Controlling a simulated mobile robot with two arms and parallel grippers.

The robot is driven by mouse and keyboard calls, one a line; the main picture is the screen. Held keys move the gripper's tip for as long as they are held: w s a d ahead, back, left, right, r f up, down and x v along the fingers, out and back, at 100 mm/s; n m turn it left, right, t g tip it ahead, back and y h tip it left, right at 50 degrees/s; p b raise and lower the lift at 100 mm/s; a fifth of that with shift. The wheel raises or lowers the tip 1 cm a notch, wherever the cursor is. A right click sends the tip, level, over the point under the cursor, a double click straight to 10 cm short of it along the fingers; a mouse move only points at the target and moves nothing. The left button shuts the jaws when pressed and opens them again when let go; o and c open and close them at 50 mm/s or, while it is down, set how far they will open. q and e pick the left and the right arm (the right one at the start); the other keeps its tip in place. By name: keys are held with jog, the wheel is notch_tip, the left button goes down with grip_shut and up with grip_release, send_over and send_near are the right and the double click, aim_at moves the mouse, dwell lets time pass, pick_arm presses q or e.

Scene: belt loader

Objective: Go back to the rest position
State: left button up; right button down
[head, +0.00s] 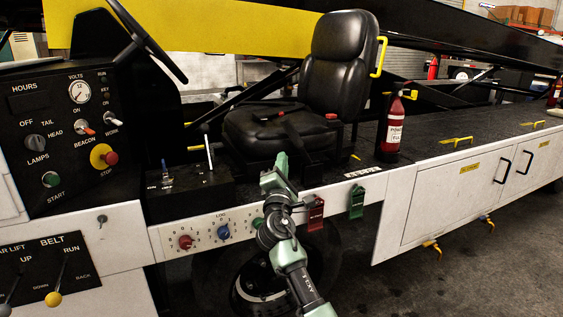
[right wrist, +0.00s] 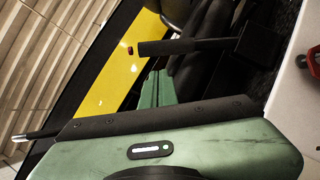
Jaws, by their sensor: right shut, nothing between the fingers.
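My right gripper (head: 273,180) is in the middle of the head view, on its green arm that rises from the bottom. It is shut and empty. It stands in front of the black driver's seat (head: 265,128), above the white panel with the coloured knobs. In the right wrist view my green gripper body fills the lower part, and the shut green fingers (right wrist: 157,90) point up towards the yellow beam and dark seat parts. I cannot tell from these views whether the fingers touch anything. My left gripper is not in view.
A red knob (head: 185,242) and a blue knob (head: 224,232) sit on the white panel. A fire extinguisher (head: 391,127) stands right of the seat. A steering wheel (head: 148,40) is upper left. Open floor lies lower right.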

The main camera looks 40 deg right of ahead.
dwell(0.3)
